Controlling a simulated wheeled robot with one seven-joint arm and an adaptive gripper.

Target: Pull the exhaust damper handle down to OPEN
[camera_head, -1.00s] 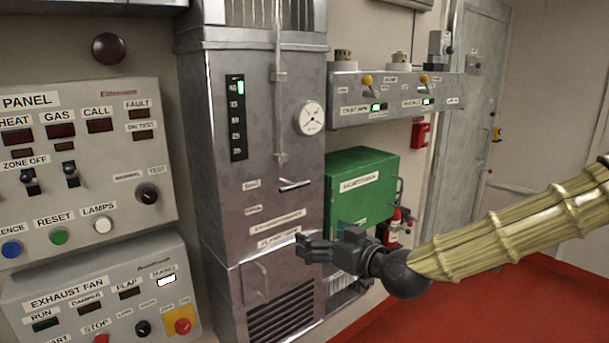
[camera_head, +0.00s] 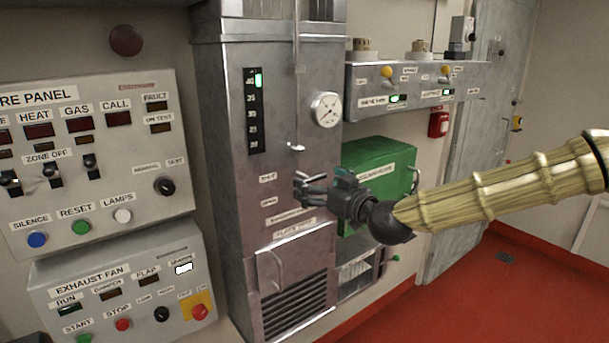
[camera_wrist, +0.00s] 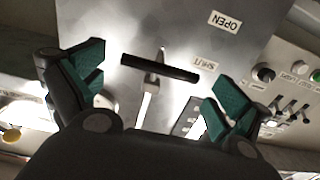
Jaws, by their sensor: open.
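The damper handle (camera_wrist: 160,68) is a dark crossbar on a light metal lever, seen in the wrist view against the grey metal cabinet. A SHUT label (camera_wrist: 203,62) is close to one end of the bar, and an OPEN label (camera_wrist: 225,22) is farther along the panel. My gripper (camera_wrist: 158,88) is open, its green-padded fingers on either side of the bar with gaps showing. In the head view my gripper (camera_head: 308,189) is in front of the cabinet, right of the SHUT label (camera_head: 267,178), and largely hides the handle.
The grey cabinet (camera_head: 232,150) carries a round gauge (camera_head: 326,109) above my gripper. A green box (camera_head: 385,155) is close behind it on the right. Fire and exhaust fan panels (camera_head: 130,290) stand left. Red floor (camera_head: 470,300) is clear at right.

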